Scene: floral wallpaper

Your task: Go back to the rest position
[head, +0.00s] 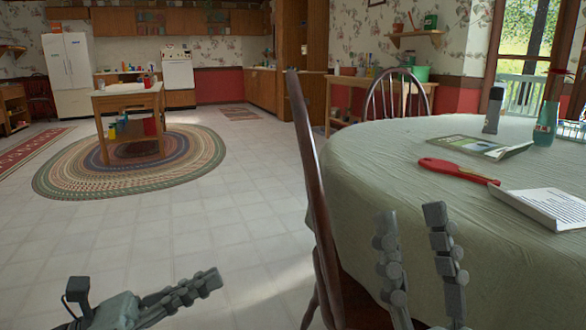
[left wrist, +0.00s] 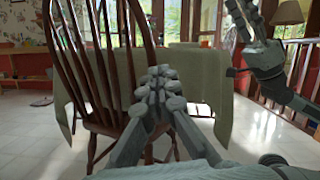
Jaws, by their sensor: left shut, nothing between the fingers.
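My left gripper (head: 208,283) is low at the bottom left of the head view, over the tiled floor. Its grey fingers are together and empty, and they also meet in the left wrist view (left wrist: 160,78), pointing towards a wooden chair (left wrist: 92,60). My right gripper (head: 411,220) points up at the lower right of the head view, in front of the tablecloth side. Its two fingers stand apart with nothing between them. It also shows at the upper right of the left wrist view.
A round table (head: 380,150) with a green cloth fills the right side. The dark chair (head: 318,200) stands between my grippers.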

